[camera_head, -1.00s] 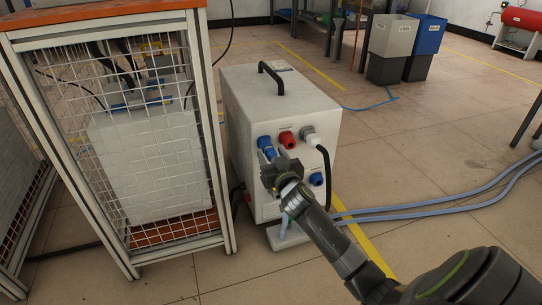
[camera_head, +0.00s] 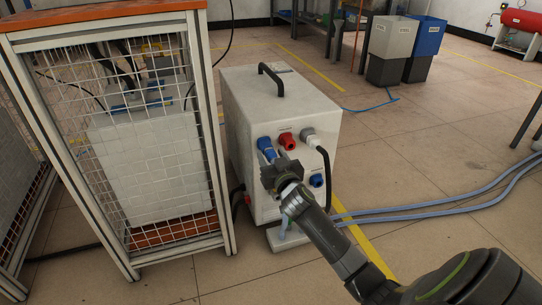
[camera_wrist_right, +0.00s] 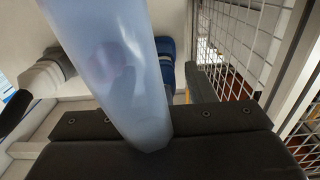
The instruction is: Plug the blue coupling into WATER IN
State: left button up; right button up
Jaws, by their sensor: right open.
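The blue coupling (camera_head: 266,146) is at the upper left port on the front of the white heater box (camera_head: 290,98). It lines up with the port, but I cannot tell whether it is fully seated. My right gripper (camera_head: 273,167) is open just below and in front of it, hiding its lower end. In the right wrist view a translucent pale-blue hose (camera_wrist_right: 115,60) crosses in front of the gripper's dark body, and a blue fitting (camera_wrist_right: 167,66) shows partly behind it. The port labels are too small to read. My left gripper is not in view.
A red fitting (camera_head: 287,140), a grey connector with black cable (camera_head: 308,135) and a lower blue fitting (camera_head: 316,180) share the box front. A mesh cage (camera_head: 214,150) stands close on the left. Pale-blue hoses (camera_head: 420,211) lie on open floor at right.

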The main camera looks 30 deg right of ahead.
grip_shut()
jog(key=shift+p+v, duration=0.7)
jog(key=shift+v, duration=2.3)
